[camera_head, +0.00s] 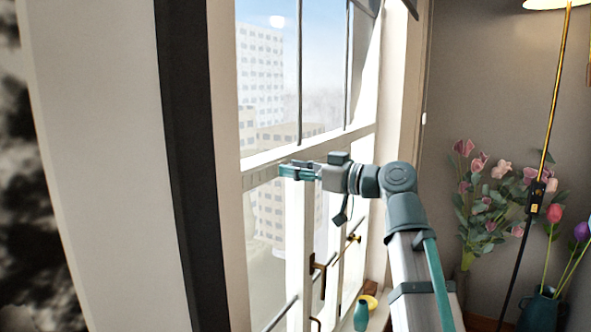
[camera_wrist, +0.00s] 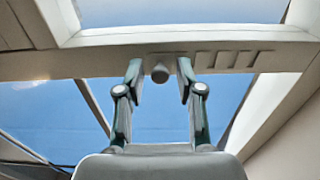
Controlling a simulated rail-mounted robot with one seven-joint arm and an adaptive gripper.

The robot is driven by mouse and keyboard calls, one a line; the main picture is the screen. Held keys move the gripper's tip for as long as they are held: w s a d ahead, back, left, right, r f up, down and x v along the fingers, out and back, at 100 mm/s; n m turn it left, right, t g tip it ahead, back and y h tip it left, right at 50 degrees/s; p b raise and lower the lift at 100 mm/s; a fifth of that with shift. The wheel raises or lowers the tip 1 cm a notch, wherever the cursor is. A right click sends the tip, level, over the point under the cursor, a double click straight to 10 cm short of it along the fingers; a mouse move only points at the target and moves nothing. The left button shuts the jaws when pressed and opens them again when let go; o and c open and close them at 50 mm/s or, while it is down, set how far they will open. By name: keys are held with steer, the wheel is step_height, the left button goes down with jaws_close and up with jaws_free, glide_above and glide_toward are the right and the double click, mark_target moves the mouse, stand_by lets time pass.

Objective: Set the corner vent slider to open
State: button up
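The vent slider shows in the wrist view as a small round grey knob (camera_wrist: 160,74) on the pale crossbar of the window frame. A row of several vent slots (camera_wrist: 225,59) runs along the bar to the right of the knob. My gripper (camera_wrist: 159,67) is open, with one finger on each side of the knob and gaps showing between knob and fingers. I cannot tell how deep the fingertips reach along the knob.
Window handles (camera_head: 322,275) sit below my gripper in the head view. A teal bottle (camera_head: 361,315) and a yellow object (camera_head: 370,301) are on the sill. Flowers (camera_head: 490,200) and a floor lamp (camera_head: 545,160) stand to the right. Dark trim and a pale wall are at left.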

jaws_close()
steer(key=shift+w, duration=0.1)
steer(key=w+b, duration=0.1)
steer(key=b, duration=0.1)
steer(key=shift+w+d+b, duration=0.1)
steer(key=shift+d+b, duration=0.25)
steer(key=shift+o, duration=1.4)
jaws_free()
steer(key=shift+w+d, duration=0.1)
steer(key=shift+w, duration=0.05)
